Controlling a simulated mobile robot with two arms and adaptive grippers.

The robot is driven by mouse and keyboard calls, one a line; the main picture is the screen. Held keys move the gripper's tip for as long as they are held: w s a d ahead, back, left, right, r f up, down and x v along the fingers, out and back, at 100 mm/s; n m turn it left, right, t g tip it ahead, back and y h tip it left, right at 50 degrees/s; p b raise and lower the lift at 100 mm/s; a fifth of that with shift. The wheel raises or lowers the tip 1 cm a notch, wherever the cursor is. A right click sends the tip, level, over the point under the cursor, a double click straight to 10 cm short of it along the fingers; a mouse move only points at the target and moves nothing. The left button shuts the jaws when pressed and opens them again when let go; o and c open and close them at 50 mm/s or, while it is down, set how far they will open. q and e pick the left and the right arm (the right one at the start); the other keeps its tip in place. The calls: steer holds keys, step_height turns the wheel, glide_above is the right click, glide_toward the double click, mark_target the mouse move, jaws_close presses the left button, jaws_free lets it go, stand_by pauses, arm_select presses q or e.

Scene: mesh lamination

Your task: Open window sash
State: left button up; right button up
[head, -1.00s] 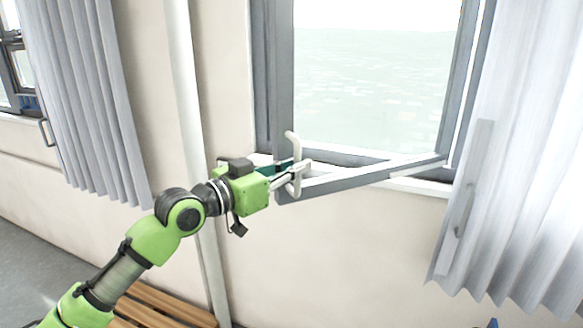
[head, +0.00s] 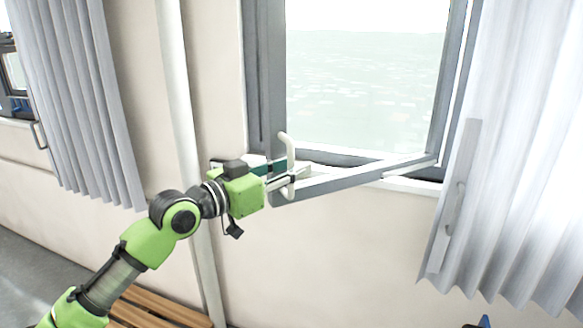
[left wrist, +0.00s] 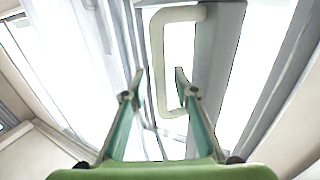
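The window sash (head: 360,178) is a grey frame swung inward from the window frame, its lower rail sticking out into the room. A pale, C-shaped handle (head: 290,150) stands upright on its free edge. My left gripper (head: 287,180) is at the lower part of this handle. In the left wrist view, the two fingers of my left gripper (left wrist: 159,74) are apart, with the handle's long bar (left wrist: 157,55) between them and a gap showing on each side. My right gripper is not in view.
A grey curtain (head: 520,130) hangs close to the right of the window, another curtain (head: 75,100) at the left. A white vertical pipe (head: 178,90) runs down the wall behind my left arm. A wooden slatted bench (head: 165,308) stands below.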

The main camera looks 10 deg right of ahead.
arm_select(q)
steer(key=v, duration=1.2)
